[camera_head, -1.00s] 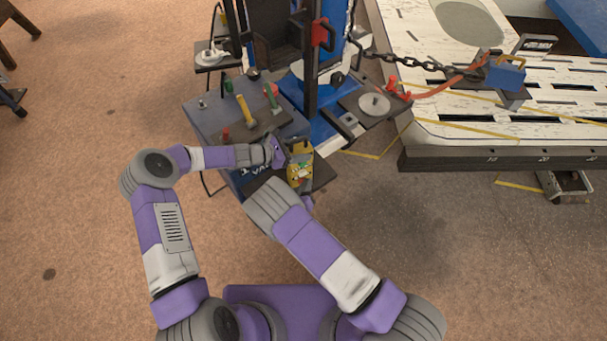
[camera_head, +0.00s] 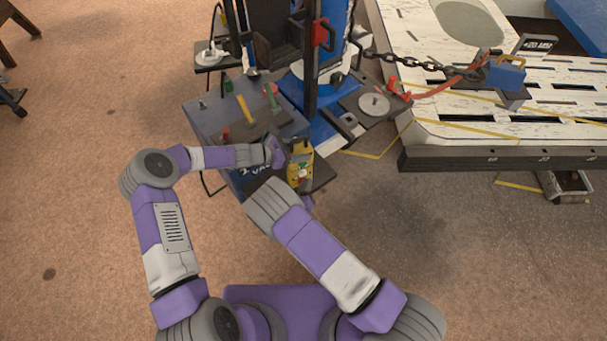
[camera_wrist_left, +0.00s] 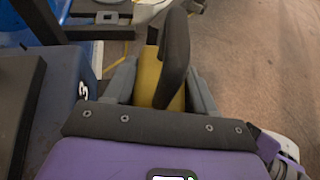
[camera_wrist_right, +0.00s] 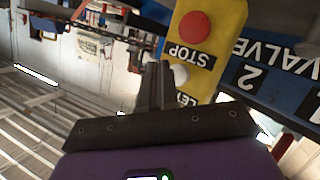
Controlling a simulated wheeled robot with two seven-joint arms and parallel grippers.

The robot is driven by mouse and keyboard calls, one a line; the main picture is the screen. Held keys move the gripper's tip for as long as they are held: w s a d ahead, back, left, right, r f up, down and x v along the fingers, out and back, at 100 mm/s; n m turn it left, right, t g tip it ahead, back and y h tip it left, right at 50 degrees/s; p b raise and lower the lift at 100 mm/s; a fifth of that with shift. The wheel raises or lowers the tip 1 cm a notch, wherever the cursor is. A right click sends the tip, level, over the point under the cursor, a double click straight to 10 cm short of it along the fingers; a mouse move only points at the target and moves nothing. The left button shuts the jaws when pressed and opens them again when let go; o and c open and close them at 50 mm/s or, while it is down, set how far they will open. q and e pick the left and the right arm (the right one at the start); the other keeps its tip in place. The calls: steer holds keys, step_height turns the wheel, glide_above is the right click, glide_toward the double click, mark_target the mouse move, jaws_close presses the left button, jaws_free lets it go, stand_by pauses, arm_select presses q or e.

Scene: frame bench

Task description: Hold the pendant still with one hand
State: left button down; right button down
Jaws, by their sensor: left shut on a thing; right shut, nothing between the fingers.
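The pendant (camera_head: 300,165) is a yellow box with buttons at the front right corner of the grey bench. In the left wrist view, its yellow side (camera_wrist_left: 150,72) and black handle bar (camera_wrist_left: 175,50) stand between the fingers of my left gripper (camera_wrist_left: 160,88), which is shut on it. In the right wrist view, the pendant's face (camera_wrist_right: 232,15) shows a red button, a STOP label and a white button. My right gripper (camera_wrist_right: 152,88) is shut and empty, with its tips close to the pendant's lower part. Whether they touch it I cannot tell.
A black chain (camera_head: 415,64) and orange strap (camera_head: 437,90) run to a blue block on the slotted white table (camera_head: 450,128).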

steer(key=shift+w+a, duration=0.1)
steer(key=shift+w, duration=0.1)
stand_by(0.4)
steer(key=shift+w+a, duration=0.1)
steer(key=shift+w, duration=0.1)
steer(key=shift+w+a, duration=0.2)
steer(key=shift+w, duration=0.3)
stand_by(1.7)
steer(key=shift+s, duration=0.1)
stand_by(0.8)
steer(key=shift+s+d, duration=0.35)
steer(key=shift+s, duration=0.45)
steer(key=shift+s+d, duration=0.35)
steer(key=shift+s, duration=0.4)
steer(key=shift+s+d, duration=0.3)
steer(key=shift+s, duration=0.5)
steer(key=shift+s+d, duration=0.35)
steer(key=shift+s, duration=0.4)
stand_by(1.0)
